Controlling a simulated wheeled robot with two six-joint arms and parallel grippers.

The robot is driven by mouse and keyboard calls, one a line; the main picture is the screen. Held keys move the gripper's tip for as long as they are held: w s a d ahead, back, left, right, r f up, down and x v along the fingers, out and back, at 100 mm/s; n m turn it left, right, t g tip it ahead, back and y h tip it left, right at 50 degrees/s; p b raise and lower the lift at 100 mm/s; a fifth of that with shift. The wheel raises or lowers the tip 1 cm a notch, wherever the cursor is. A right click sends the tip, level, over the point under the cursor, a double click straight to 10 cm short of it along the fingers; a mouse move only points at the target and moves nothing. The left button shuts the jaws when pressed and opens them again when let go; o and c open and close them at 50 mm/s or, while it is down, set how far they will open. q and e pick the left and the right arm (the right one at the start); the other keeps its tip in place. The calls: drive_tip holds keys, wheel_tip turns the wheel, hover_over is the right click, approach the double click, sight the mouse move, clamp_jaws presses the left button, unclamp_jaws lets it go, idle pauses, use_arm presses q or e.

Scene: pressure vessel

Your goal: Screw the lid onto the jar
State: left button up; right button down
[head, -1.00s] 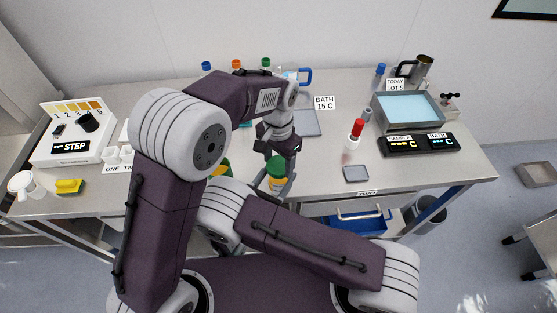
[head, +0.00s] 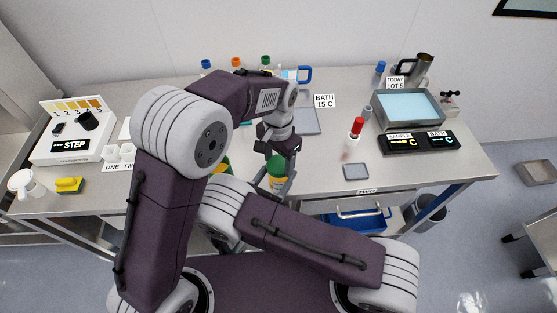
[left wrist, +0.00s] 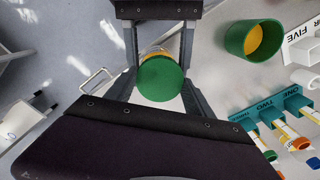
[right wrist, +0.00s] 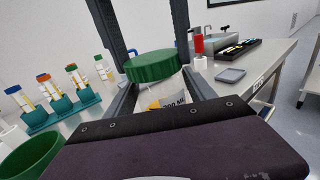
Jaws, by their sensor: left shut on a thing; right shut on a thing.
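My left gripper (head: 277,175) reaches down from above and is shut on the lid, seen from the top in the left wrist view (left wrist: 160,79). My right gripper (right wrist: 163,100) is shut around the jar's body from the side. In the head view my arms hide most of the right gripper.
The jar is held in front of the bench (head: 320,178). An open green tub (left wrist: 254,38) and a teal tube rack (right wrist: 60,115) are near.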

use_arm(q)
drive_tip(key=shift+s+d+r, duration=0.1)
drive_tip(key=shift+s, duration=0.1)
drive_tip(key=shift+f, duration=0.55)
idle(1.2)
drive_tip(key=o, duration=1.3)
drive_tip(key=shift+w+r, duration=0.1)
drive_tip(key=shift+r, duration=2.2)
